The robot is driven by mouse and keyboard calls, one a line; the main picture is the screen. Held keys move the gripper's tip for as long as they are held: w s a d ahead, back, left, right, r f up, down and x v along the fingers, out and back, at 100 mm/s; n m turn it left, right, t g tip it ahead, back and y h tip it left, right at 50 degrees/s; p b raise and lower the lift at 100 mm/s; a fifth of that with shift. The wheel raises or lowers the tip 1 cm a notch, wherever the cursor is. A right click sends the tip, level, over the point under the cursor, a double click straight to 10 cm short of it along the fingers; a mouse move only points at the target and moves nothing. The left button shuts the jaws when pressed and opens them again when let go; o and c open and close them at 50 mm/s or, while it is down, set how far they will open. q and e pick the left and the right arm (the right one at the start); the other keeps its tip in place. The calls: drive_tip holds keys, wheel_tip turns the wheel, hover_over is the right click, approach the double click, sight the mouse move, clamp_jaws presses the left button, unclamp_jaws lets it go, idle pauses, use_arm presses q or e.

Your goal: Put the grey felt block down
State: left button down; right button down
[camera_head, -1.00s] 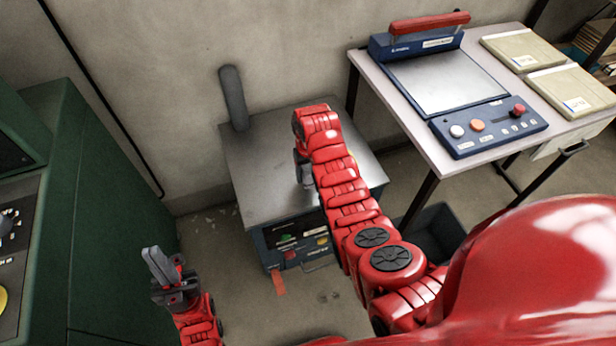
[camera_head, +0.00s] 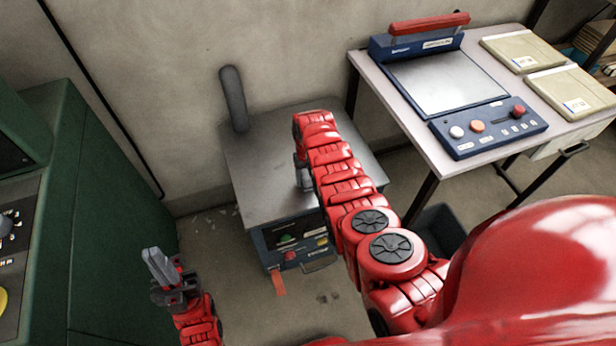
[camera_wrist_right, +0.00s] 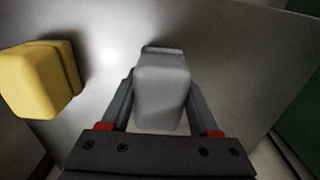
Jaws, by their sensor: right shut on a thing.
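The grey felt block (camera_wrist_right: 161,88) is between the two fingers of my right gripper (camera_wrist_right: 160,100), which is shut on it. In the right wrist view it is over a bare metal top, and I cannot tell whether it touches that top. In the head view my right gripper (camera_head: 303,175) points down over the metal top of the cabinet (camera_head: 262,170), and the arm hides most of it. My left gripper (camera_head: 160,268) is at the lower left, away from the cabinet, with nothing visible in it. I cannot tell whether its fingers are apart.
A yellow block (camera_wrist_right: 38,78) is on the metal top, left of the grey block in the wrist view. A dark pipe (camera_head: 234,98) rises at the cabinet's back left. A table (camera_head: 400,130) with a blue press (camera_head: 450,85) stands at the right, and a green machine (camera_head: 110,220) at the left.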

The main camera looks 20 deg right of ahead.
drive_tip(key=shift+f, duration=0.1)
drive_tip(key=shift+f, duration=0.15)
drive_tip(key=shift+c, duration=0.6)
unclamp_jaws()
